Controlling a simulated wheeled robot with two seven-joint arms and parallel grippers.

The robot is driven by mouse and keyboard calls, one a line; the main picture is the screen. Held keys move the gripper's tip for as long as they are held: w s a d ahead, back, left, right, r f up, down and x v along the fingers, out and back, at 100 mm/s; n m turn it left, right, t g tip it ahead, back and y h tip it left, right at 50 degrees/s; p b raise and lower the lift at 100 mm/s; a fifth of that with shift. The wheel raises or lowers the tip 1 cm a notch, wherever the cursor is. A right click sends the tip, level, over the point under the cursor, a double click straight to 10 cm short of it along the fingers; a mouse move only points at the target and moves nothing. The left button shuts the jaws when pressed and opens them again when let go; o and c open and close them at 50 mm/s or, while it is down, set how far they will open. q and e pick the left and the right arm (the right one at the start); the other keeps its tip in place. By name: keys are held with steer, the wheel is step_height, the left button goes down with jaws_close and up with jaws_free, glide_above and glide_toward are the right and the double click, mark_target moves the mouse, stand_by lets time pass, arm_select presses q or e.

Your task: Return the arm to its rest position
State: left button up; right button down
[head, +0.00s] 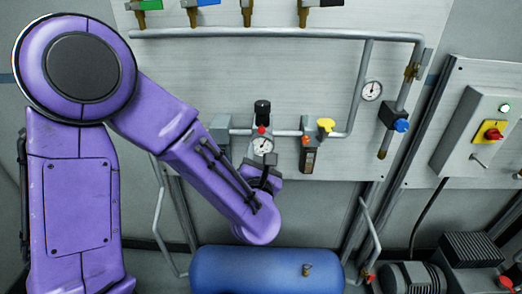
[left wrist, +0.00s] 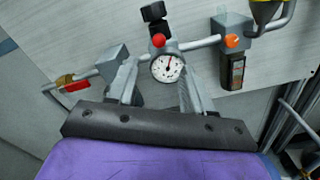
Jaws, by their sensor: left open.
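My left arm, purple, comes in from the left in the head view and reaches toward the wall panel. Its gripper (head: 266,176) is mostly hidden behind the purple wrist. In the left wrist view the gripper (left wrist: 157,72) has its two grey fingers apart. Between them shows a round white pressure gauge (left wrist: 167,68) with a red knob above it. The gauge (head: 263,145) also shows in the head view, just above the gripper. I cannot tell how far the fingers are from the pipe. My right gripper is in neither view.
A grey pipe (head: 275,34) runs along the panel, with a second gauge (head: 371,90) and a blue-handled valve (head: 401,125) at right. A yellow-topped valve (head: 326,125) is beside the nearer gauge. A blue tank (head: 265,270) lies below. A switch box (head: 482,131) is at far right.

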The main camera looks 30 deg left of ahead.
arm_select(q)
steer(key=shift+s+d, duration=0.1)
steer(key=shift+s, duration=0.15)
stand_by(0.3)
steer(key=s+d+f+m+g+h+b, duration=0.1)
steer(key=s+f+m+g+h, duration=0.15)
steer(key=f+m, duration=0.9)
steer(key=s+d+f+m+g+h, duration=0.1)
steer(key=f+m+g+h, duration=0.15)
steer(key=f+m, duration=0.85)
steer(key=s+a+f+m+g, duration=0.1)
steer(key=s+f+m+g, duration=0.2)
steer(key=s+f, duration=0.6)
steer(key=s+a+f+m+g+b, duration=0.1)
steer(key=s+f+m+g, duration=0.3)
steer(key=s+f, duration=0.6)
steer(key=s, duration=0.4)
steer(key=shift+s+a+h, duration=0.15)
steer(key=shift+s+h, duration=0.05)
steer(key=shift+h, duration=0.2)
